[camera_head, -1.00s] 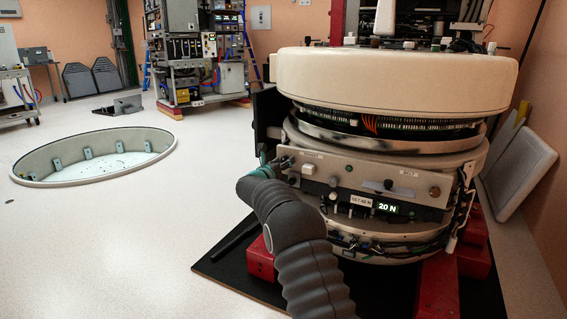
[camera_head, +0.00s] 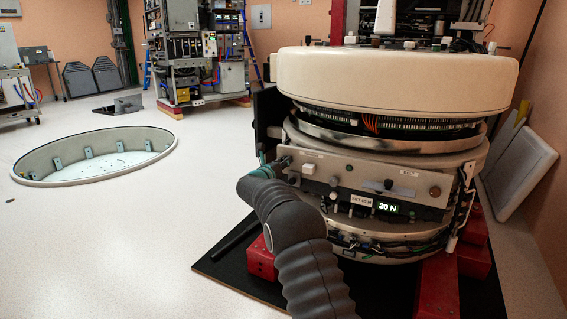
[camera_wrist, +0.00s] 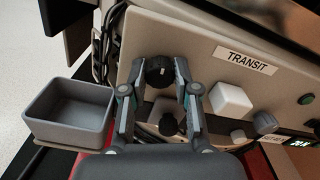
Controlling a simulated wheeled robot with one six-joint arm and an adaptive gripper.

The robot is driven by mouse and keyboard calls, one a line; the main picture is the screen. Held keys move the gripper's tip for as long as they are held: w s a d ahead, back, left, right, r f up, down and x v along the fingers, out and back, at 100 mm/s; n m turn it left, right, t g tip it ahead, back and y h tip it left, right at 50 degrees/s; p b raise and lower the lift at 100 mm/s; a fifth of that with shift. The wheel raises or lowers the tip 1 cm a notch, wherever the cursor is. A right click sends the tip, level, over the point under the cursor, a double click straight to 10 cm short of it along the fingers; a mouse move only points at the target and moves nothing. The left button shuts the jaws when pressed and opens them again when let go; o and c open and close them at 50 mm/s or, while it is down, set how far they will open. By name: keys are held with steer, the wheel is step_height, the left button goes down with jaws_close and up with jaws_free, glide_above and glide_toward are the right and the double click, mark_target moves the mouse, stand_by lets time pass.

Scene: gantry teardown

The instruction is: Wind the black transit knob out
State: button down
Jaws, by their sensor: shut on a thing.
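The black transit knob (camera_wrist: 159,72) sits on the pale front panel (camera_wrist: 205,55) in the wrist view, with a white mark on its face. The TRANSIT label (camera_wrist: 247,61) is to its right. My gripper (camera_wrist: 160,85) has a finger on each side of the knob and is shut on it. In the head view my gripper (camera_head: 272,166) is at the left end of the panel (camera_head: 345,178), and my arm hides the knob there.
A grey open bin (camera_wrist: 68,112) is left of the knob. A white block-shaped knob (camera_wrist: 231,99) and a smaller black knob (camera_wrist: 168,126) are close by my fingers. A display (camera_head: 388,208) reads 20 N. A round floor pit (camera_head: 95,155) lies at left.

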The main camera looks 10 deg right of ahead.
steer(key=shift+d+r+n+p, duration=0.1)
steer(key=shift+n+p, duration=6.75)
steer(key=shift+n, duration=10.65)
steer(key=c, duration=0.9)
jaws_free()
steer(key=shift+d, duration=0.15)
steer(key=shift+o, duration=0.2)
steer(key=shift+a, duration=0.2)
